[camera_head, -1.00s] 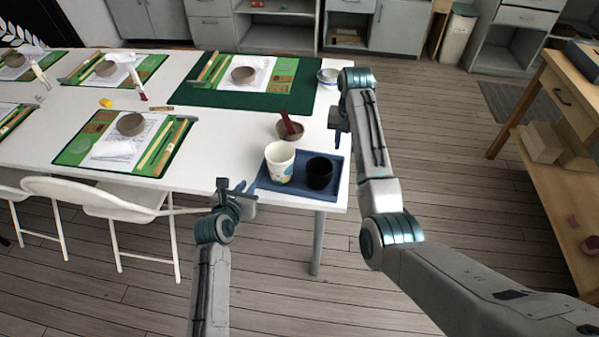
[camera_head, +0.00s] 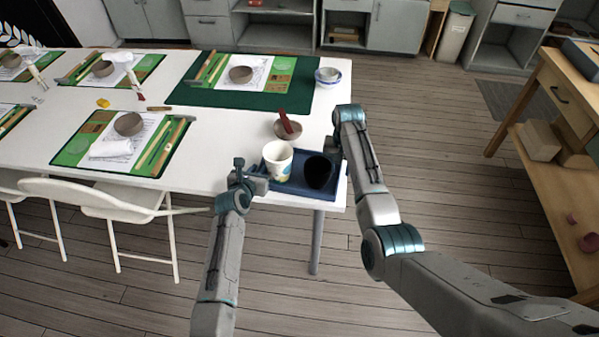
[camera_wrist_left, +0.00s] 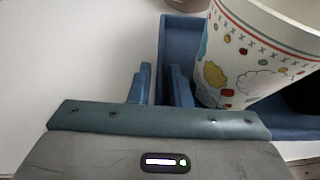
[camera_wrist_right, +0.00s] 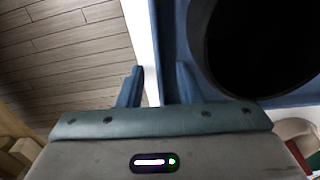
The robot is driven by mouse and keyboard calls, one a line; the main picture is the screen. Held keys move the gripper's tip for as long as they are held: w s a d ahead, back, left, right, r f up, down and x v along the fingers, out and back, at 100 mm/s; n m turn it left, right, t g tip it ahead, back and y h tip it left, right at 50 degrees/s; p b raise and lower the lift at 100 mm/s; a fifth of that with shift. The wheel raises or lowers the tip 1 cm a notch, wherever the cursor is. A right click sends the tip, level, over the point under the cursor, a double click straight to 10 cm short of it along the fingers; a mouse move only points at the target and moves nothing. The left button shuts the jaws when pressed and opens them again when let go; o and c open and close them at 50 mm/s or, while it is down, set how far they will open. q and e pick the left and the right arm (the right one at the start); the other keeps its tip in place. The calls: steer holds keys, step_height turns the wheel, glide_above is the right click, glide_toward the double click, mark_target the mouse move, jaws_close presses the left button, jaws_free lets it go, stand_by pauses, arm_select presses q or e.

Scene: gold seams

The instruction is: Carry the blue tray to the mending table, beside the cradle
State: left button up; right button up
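The blue tray (camera_head: 300,187) lies flat at the near right corner of a long white table (camera_head: 213,137). A patterned white cup (camera_head: 278,161) and a black cup (camera_head: 319,173) stand in it. My left gripper (camera_head: 254,178) is at the tray's left side; in the left wrist view its fingers (camera_wrist_left: 160,87) are apart, with the tray wall (camera_wrist_left: 176,45) between them. My right gripper (camera_head: 335,149) is at the tray's right side; in the right wrist view its fingers (camera_wrist_right: 157,88) are apart around the tray edge. I cannot identify the mending table or cradle for certain.
A bowl with a red-brown stick (camera_head: 288,129) stands just behind the tray. A dark green mat (camera_head: 215,97) and a white bowl (camera_head: 328,77) lie farther back. A white chair (camera_head: 110,202) is at the left. A wooden bench (camera_head: 560,140) stands right, across open floor.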

arm_select(q)
jaws_close()
arm_select(e)
jaws_close()
arm_select(q)
steer(key=shift+r, duration=0.15)
arm_select(e)
steer(key=shift+r, duration=0.2)
